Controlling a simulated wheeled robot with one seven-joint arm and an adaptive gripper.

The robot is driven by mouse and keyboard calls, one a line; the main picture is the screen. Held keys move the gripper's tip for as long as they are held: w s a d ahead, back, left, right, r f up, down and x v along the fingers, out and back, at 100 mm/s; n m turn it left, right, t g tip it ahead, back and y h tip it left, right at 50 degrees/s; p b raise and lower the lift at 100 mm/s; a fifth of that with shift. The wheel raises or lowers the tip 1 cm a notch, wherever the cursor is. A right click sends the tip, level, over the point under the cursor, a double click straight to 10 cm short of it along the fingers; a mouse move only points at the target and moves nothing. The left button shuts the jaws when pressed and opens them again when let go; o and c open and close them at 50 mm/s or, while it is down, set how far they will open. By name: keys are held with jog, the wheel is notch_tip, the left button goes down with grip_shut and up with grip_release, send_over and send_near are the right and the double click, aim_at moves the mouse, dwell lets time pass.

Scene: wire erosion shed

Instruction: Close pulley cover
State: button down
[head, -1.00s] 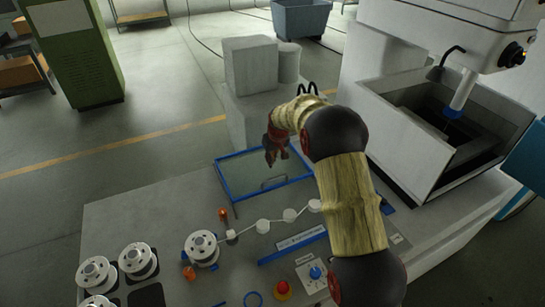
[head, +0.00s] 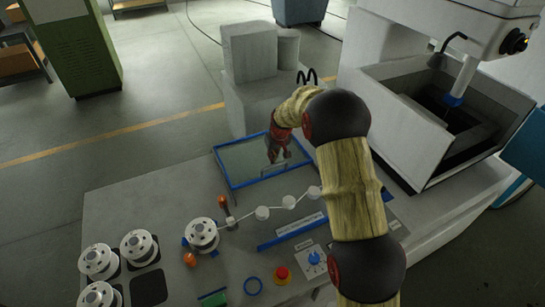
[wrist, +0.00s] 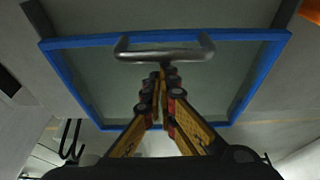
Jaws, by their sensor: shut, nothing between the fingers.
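The pulley cover (head: 240,165) is a clear panel in a blue frame with a grey bar handle. In the head view it stands open behind the row of white pulleys (head: 289,202), which lie uncovered. In the wrist view the cover's blue frame (wrist: 245,86) fills the middle, and the handle (wrist: 165,52) crosses near its upper edge. My gripper (head: 277,155) is shut and empty in front of the panel, close to the handle. In the wrist view its fingertips (wrist: 161,74) appear just below the handle bar; I cannot tell whether they touch it.
White wire spools (head: 201,234) stand at the front left of the grey bench. A red button (head: 282,272) and a blue knob (head: 314,258) sit near the front. A machine tank (head: 425,135) stands at the right, and grey boxes (head: 249,55) behind the cover.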

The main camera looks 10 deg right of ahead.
jog(key=shift+s, duration=0.1)
jog(key=s+d+b, duration=0.2)
jog(key=s+b, duration=0.1)
jog(key=s, duration=1)
jog(key=s+d+b, duration=0.3)
jog(key=s+b, duration=0.1)
jog(key=s, duration=0.9)
jog(key=shift+s, duration=0.25)
jog(key=shift+s+d+f, duration=0.1)
jog(key=shift+s+f, duration=0.05)
jog(key=shift+f, duration=0.05)
jog(key=v, duration=1.2)
jog(key=shift+w+r, duration=0.25)
jog(key=shift+w, duration=0.05)
jog(key=shift+d, duration=0.1)
